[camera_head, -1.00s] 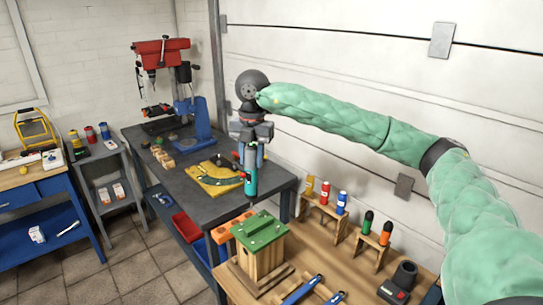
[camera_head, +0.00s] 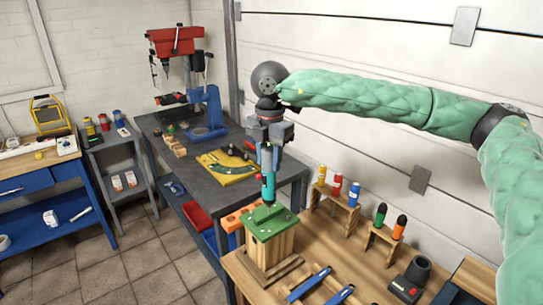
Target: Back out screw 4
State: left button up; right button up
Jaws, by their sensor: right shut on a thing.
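A wooden birdhouse (camera_head: 284,246) with a green roof (camera_head: 283,224) stands on the workbench (camera_head: 364,268). My right gripper (camera_head: 267,163) is above it, shut on a teal powered screwdriver (camera_head: 268,187). The screwdriver points down, nearly upright, and its lower end is at the far part of the roof. I cannot tell whether the bit touches a screw. The screws, including screw 4, are too small to make out. My left gripper is not in view.
A small wooden rack with bottles (camera_head: 337,190) and another with a green and an orange item (camera_head: 398,229) stand right of the birdhouse. Blue-handled tools (camera_head: 310,283) lie in front. A dark charger-like base (camera_head: 411,279) is at right. A grey table (camera_head: 230,205) stands behind.

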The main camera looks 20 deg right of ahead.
aim_at(269, 180)
jog(key=shift+f, duration=2.5)
jog(key=shift+b, duration=0.3)
pick_arm(q)
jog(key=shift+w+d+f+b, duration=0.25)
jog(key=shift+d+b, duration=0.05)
jog(key=shift+b, duration=0.45)
pick_arm(e)
jog(key=shift+f, duration=0.45)
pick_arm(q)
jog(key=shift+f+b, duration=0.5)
pick_arm(e)
jog(key=shift+f, duration=0.5)
